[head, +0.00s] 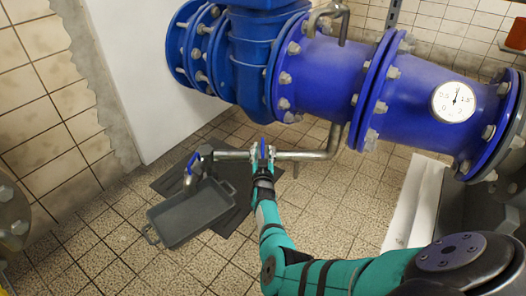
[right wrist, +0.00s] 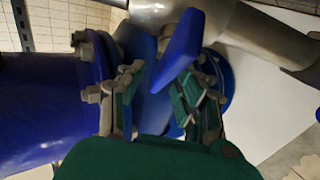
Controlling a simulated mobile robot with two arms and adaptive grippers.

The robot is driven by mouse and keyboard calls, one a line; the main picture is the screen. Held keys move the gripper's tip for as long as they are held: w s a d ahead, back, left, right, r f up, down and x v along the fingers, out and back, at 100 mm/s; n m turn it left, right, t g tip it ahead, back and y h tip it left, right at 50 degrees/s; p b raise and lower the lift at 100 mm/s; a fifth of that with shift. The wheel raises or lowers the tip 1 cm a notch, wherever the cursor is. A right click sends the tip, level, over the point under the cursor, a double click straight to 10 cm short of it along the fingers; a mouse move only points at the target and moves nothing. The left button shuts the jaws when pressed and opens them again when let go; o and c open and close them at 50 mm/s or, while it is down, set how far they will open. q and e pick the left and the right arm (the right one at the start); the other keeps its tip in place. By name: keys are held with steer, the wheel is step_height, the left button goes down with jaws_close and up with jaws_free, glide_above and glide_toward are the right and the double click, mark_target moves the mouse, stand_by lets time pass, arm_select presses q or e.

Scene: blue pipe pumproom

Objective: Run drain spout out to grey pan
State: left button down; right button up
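The grey pan (head: 188,214), a shallow tray with end handles, lies on the floor in the head view. The drain pipe (head: 305,155) runs left from under the blue pipework to a downturned spout (head: 190,180) by the pan's upper edge. A small blue handle (head: 193,161) shows at the spout. My right gripper (head: 263,152) is at the middle of the drain pipe, around a blue lever. In the right wrist view the blue lever (right wrist: 182,48) rises between the open fingers (right wrist: 158,85); I cannot tell whether they touch it. My left gripper is not in view.
Large blue flanged pipes (head: 325,75) with a gauge (head: 454,101) hang above the drain pipe. A dark mat (head: 165,183) lies partly under the pan. A white wall (head: 145,70) stands behind at left. Tiled floor (head: 110,260) is clear in front.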

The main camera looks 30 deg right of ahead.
jaws_close()
steer(key=n+y+p, duration=0.1)
steer(key=n+t+y, duration=0.1)
steer(key=n, duration=0.1)
steer(key=shift+d+r+p, duration=0.1)
steer(key=shift+r+p, duration=0.1)
steer(key=shift+p, duration=0.2)
steer(key=shift+f+n+t+y+p, duration=0.1)
steer(key=shift+n+t+y+p, duration=0.25)
steer(key=shift+n+y, duration=0.5)
steer(key=shift+a+f+n, duration=0.15)
steer(key=shift+a+n, duration=0.05)
steer(key=shift+n, duration=0.25)
